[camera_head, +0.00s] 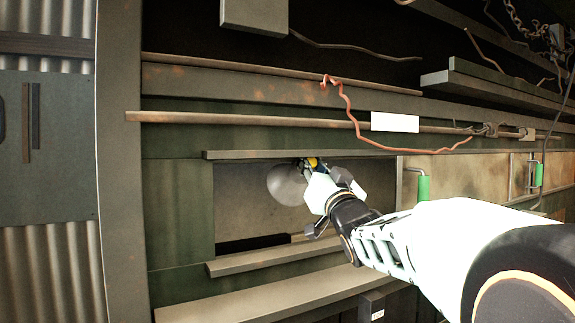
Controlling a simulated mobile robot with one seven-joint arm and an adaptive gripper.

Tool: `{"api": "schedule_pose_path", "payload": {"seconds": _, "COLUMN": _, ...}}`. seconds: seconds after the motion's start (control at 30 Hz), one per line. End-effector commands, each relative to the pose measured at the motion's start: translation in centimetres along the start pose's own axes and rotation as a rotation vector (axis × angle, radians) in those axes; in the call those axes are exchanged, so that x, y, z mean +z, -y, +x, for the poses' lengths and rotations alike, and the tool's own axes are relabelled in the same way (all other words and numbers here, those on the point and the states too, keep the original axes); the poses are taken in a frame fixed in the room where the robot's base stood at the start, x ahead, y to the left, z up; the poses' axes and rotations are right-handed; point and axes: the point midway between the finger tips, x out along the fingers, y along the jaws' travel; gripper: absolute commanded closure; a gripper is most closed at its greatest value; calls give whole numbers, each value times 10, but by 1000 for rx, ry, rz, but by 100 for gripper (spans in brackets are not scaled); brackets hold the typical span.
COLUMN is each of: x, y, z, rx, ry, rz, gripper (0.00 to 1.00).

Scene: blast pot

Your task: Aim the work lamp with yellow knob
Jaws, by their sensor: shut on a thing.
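My gripper (311,165) is at the upper part of a recessed opening in the green wall, at the end of my white arm coming from the right. It is shut on the yellow knob (313,162), of which only a small yellow patch shows between the fingers. The work lamp (286,185) is a grey round shade just left of and below my gripper, under the shelf edge. My gripper's body hides part of the lamp and its mount. Which way the lamp faces is hard to tell.
A narrow shelf (300,154) runs just above my gripper. Ledges (262,262) lie below the opening. Green handles (423,188) stand to the right, close to my arm. A rusty pipe (230,118) with a red cable (350,113) crosses above.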

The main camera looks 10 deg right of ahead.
Motion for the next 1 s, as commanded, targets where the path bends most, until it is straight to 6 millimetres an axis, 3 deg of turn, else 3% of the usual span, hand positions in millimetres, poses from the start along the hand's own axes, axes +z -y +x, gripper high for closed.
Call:
{"api": "schedule_pose_path", "payload": {"seconds": 0.4, "x": 10, "y": -3, "z": -6, "rx": -12, "ry": -76, "rz": 16, "gripper": 100}}
{"api": "schedule_pose_path", "payload": {"seconds": 0.9, "x": 5, "y": -2, "z": -6, "rx": -17, "ry": -112, "rz": 26, "gripper": 100}}
{"api": "schedule_pose_path", "payload": {"seconds": 0.93, "x": 5, "y": -2, "z": -6, "rx": -17, "ry": -112, "rz": 26, "gripper": 78}}
{"api": "schedule_pose_path", "payload": {"seconds": 1.0, "x": 5, "y": -2, "z": -6, "rx": -17, "ry": -112, "rz": 25, "gripper": 71}}
